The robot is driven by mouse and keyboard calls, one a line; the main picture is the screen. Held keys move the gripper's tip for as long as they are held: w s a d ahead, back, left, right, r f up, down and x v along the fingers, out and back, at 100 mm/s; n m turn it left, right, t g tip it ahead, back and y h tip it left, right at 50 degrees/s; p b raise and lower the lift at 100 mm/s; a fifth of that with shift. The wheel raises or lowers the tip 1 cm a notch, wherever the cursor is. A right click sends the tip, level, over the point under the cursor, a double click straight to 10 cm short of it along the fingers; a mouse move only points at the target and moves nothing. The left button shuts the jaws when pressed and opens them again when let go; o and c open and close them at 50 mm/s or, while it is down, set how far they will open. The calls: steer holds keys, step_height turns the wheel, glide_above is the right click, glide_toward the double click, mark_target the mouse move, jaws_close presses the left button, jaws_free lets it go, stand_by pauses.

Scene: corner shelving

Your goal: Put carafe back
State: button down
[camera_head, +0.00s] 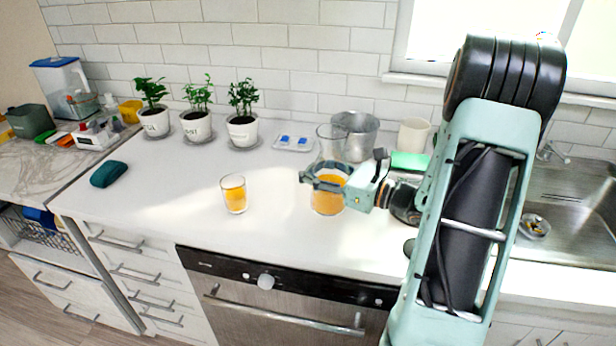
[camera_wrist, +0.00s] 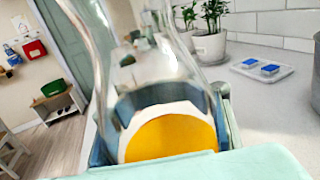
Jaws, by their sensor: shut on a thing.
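The carafe (camera_head: 328,202) is clear glass with orange liquid in its lower part and a narrow neck above. It stands upright at the middle of the white counter. My gripper (camera_head: 323,181) is shut around its waist from the right side. Whether its base touches the counter is hard to tell. In the wrist view the carafe's glass and orange liquid (camera_wrist: 170,138) fill the middle, between the gripper's fingers. A glass (camera_head: 234,194) with orange liquid stands on the counter to the left of the carafe.
Three potted plants (camera_head: 242,130) line the wall at the back left. A white tray (camera_head: 293,143) with blue items, a metal pot (camera_head: 358,135) and a beige cup (camera_head: 412,134) stand behind. A teal object (camera_head: 109,174) lies left. The sink (camera_head: 568,215) is right. The front left counter is clear.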

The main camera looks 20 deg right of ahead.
steer(key=shift+f, duration=1.25)
steer(key=shift+f, duration=0.2)
steer(key=c, duration=1)
jaws_free()
steer(key=shift+s, duration=0.1)
steer(key=shift+o, duration=0.2)
steer(key=shift+r, duration=0.15)
steer(key=v, duration=1.2)
steer(key=shift+b, duration=0.4)
